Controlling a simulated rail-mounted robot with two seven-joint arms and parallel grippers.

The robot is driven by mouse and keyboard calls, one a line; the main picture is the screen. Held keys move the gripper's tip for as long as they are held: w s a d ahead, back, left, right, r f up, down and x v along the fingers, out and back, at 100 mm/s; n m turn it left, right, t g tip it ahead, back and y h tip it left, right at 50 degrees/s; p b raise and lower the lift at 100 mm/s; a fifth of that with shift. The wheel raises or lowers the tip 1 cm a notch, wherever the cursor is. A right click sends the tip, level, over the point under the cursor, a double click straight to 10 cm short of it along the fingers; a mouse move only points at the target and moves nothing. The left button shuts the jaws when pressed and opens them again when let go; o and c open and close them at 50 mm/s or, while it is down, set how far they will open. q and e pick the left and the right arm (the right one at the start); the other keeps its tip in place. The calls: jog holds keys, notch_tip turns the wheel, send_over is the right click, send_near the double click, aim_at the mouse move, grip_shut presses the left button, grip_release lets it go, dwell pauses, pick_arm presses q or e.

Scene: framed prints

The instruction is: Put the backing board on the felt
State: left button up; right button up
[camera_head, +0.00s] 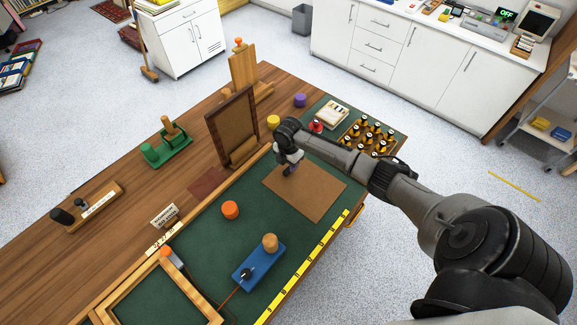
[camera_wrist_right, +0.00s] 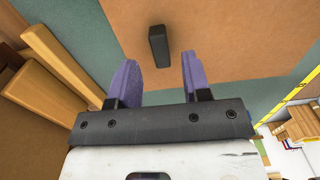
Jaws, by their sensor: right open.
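The backing board, a flat brown rectangle (camera_head: 318,193), lies on the green felt (camera_head: 205,232) under my right gripper. In the right wrist view the board (camera_wrist_right: 215,45) has a small dark upright block (camera_wrist_right: 158,47) on it. My right gripper (camera_head: 290,172) is open; its purple fingers (camera_wrist_right: 158,78) point down at the board with the dark block in front of and between them. I see no contact between fingers and block. The gripper hides part of the board in the head view. My left gripper is not in view.
A dark panel (camera_head: 230,130) stands upright in a wooden holder behind the board. An orange knob (camera_head: 230,210), a blue block tool (camera_head: 258,267) and a wooden frame (camera_head: 150,292) lie to the left. A tray of small bottles (camera_head: 367,136) stands at right.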

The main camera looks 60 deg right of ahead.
notch_tip(320, 180, up, 9)
jog(key=s+a+f+m, duration=0.1)
jog(key=s+a+f, duration=0.1)
jog(key=a, duration=0.3)
jog(key=s+a+f+m, duration=0.1)
jog(key=s+a+f, duration=0.2)
jog(key=s+a, duration=0.2)
jog(key=s+a+f+m+t, duration=0.1)
jog(key=s+a+f+m, duration=0.1)
jog(key=a, duration=0.4)
jog(key=shift+s+a+f+p, duration=0.3)
jog(key=shift+s+a+f, duration=0.1)
jog(key=shift+s+f, duration=0.4)
jog(key=s+a+m, duration=0.1)
jog(key=s+a, duration=0.1)
jog(key=s+a+m, duration=0.1)
jog(key=s+a, duration=0.1)
jog(key=s, duration=0.1)
jog(key=s+a+m+t, duration=0.1)
jog(key=s+a+m, duration=0.1)
jog(key=shift+s+a+r+y, duration=0.15)
jog(key=shift+s+r+y, duration=0.05)
jog(key=shift+r+y, duration=0.2)
jog(key=s+a+r+m+t, duration=0.1)
jog(key=s+a+r+m, duration=0.2)
jog(key=s+r+m, duration=0.2)
jog(key=shift+s+m+t+h, duration=0.3)
jog(key=shift+s+m, duration=0.7)
jog(key=shift+s, duration=0.75)
jog(key=shift+r, duration=0.1)
